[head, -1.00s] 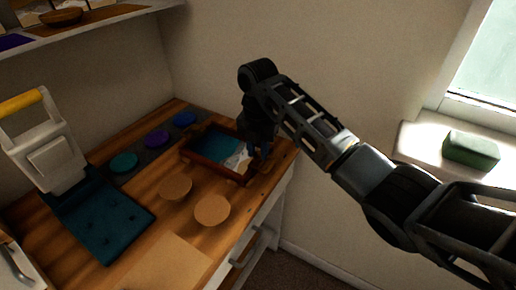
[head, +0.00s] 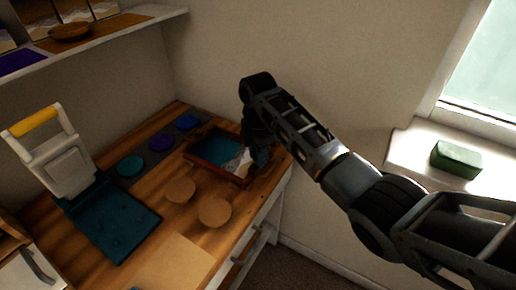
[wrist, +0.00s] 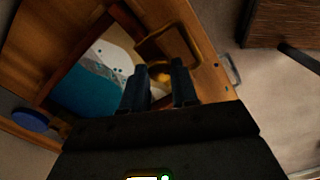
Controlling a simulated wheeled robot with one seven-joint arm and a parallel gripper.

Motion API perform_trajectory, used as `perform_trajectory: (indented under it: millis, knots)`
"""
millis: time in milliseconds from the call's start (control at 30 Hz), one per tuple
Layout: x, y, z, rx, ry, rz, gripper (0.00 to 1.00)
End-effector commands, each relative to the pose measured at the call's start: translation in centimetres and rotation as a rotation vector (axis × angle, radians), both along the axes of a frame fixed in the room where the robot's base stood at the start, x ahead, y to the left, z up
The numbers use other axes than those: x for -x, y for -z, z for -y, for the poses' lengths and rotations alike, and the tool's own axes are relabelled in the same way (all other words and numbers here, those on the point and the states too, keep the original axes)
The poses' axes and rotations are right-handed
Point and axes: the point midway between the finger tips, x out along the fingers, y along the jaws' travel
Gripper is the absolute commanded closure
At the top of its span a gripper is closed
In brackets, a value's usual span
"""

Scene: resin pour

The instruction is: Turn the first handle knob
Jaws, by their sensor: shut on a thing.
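A wooden tray (head: 208,164) with a teal and white surface inside lies at the back right of the wooden counter. In the wrist view the tray (wrist: 62,70) is at the left and centre. A brass-coloured handle (wrist: 166,42) is at the tray's end, and a small golden knob (wrist: 159,73) shows between my fingers. My gripper (wrist: 160,84) is shut on this knob, with one dark finger on each side. In the head view my gripper (head: 256,155) is over the tray's right end, and the arm hides the handle and knob there.
Teal, purple and blue round discs (head: 160,142) sit left of the tray. Two round wooden coasters (head: 181,190) lie in front. A white press-like device with a yellow grip (head: 62,155) stands over a teal mat (head: 110,222). A green block (head: 456,160) rests on the windowsill.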

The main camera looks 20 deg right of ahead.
Motion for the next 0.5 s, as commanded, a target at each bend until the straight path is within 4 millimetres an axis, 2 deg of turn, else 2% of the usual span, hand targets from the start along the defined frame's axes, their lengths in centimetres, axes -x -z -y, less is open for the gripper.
perform_trajectory:
  millis: [500]
  knots:
    - [-0.03, -0.11, -0.12, -0.001, 0.489, 0.001, 1.0]
